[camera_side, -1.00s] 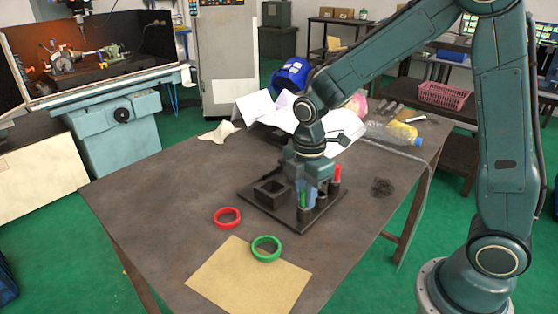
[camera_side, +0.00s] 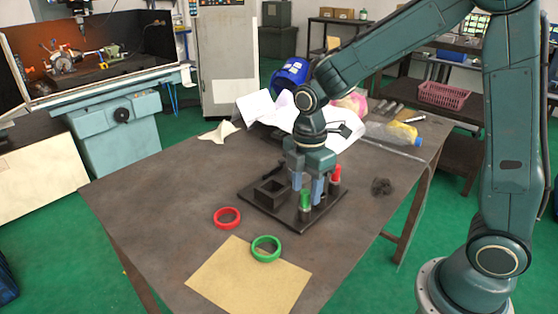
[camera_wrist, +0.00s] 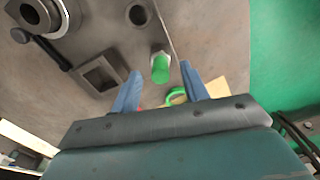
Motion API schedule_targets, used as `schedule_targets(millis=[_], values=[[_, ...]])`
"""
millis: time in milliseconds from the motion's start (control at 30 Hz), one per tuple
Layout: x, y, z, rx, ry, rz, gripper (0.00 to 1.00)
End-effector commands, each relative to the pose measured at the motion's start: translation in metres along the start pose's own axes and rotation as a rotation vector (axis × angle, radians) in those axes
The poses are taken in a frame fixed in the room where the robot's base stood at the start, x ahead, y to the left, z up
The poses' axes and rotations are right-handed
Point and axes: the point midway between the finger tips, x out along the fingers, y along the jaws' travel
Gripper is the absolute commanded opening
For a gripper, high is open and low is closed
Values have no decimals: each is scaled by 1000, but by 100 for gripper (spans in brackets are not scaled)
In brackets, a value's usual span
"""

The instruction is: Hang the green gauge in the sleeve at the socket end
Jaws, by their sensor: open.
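The green gauge (camera_side: 305,200) stands upright near the front corner of the dark base plate (camera_side: 262,205). In the wrist view the green gauge (camera_wrist: 160,68) shows as a green cylinder with a pale collar at one end. My gripper (camera_side: 307,200) is above the plate, pointing down, just behind the green gauge in the side view. In the wrist view my gripper (camera_wrist: 160,72) is open and empty, with the gauge showing between its two blue fingertips. I cannot tell how deep it reaches. Which sleeve is at the socket end is unclear; my gripper hides part of the plate.
A square socket block (camera_side: 272,190) stands left on the plate. A red gauge (camera_side: 335,178) stands upright at the right. A red ring (camera_side: 227,217) and green ring (camera_side: 265,248) lie in front, the green one at a tan sheet (camera_side: 245,280). A round fixture (camera_wrist: 35,15) shows in the wrist view.

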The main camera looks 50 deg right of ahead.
Motion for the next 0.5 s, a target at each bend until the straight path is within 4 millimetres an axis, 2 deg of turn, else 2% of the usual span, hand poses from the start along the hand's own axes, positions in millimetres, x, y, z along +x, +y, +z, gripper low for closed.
schedule_targets(millis=[500], values=[[-86, 1, 0, 0, 1, 4, 45]])
